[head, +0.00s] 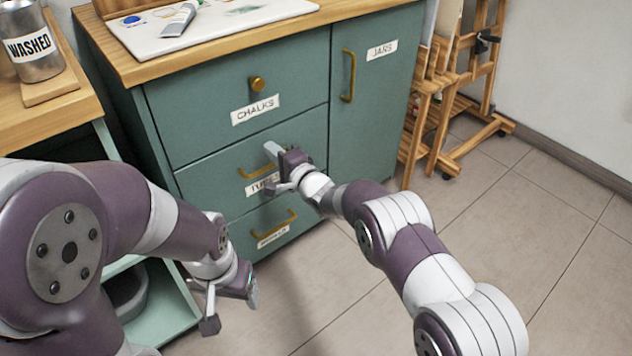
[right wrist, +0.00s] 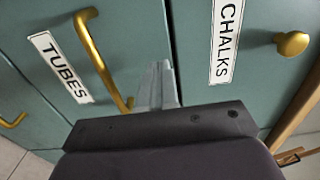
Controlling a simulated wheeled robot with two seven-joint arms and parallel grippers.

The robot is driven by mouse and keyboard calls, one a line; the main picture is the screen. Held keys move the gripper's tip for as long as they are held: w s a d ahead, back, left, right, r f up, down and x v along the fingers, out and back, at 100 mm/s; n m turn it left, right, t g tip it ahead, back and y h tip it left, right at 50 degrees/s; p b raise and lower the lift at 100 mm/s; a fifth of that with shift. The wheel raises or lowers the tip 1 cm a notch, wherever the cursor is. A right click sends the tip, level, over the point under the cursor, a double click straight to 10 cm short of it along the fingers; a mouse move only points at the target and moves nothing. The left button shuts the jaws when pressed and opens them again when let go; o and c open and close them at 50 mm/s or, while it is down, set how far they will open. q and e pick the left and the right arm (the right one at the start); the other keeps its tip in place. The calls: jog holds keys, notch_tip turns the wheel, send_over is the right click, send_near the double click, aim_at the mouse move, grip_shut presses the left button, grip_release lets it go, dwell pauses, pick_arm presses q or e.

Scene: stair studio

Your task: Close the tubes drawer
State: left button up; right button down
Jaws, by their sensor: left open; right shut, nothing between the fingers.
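The tubes drawer (head: 222,182) is the middle green drawer of the cabinet, and its front looks about level with the drawers above and below. Its brass handle (right wrist: 100,58) and TUBES label (right wrist: 60,66) show in the right wrist view; in the head view my right gripper partly hides both. My right gripper (head: 272,152) is shut and empty, with its fingertips at the upper part of the drawer front, beside the handle. Its fingers also show in the right wrist view (right wrist: 158,84); whether they touch the front I cannot tell. My left gripper (head: 231,312) is open and empty, low in front of the cabinet.
The chalks drawer (head: 200,120) with a round knob is above, and another labelled drawer (head: 225,232) with a brass handle is below. The jars door (head: 378,110) is at the right. Wooden easels (head: 455,95) stand beyond it. The floor (head: 510,220) at the right is clear.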

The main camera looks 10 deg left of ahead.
jog(key=p+v, duration=0.4)
jog(key=v, duration=0.6)
jog(key=s+d+f+n+g+h, duration=0.65)
jog(key=d+f+h, duration=0.25)
jog(key=d+f, duration=0.25)
jog(key=s+d+r+n+g+h, duration=0.1)
jog(key=s+d+r+g, duration=0.1)
jog(key=s+d+r, duration=0.45)
jog(key=s+d+r+n+g+h, duration=0.15)
jog(key=s+d, duration=0.25)
jog(key=s, duration=0.5)
jog(key=s+d+r+n+g+h, duration=0.1)
jog(key=s+d+r+g, duration=0.2)
jog(key=s+d, duration=0.3)
notch_tip(320, 180, up, 41)
jog(key=s+t+p, duration=0.1)
jog(key=p, duration=3.8)
jog(key=shift+s+d+m+t, duration=0.15)
jog(key=shift+d+m+t, duration=0.15)
jog(key=shift+d+m, duration=0.1)
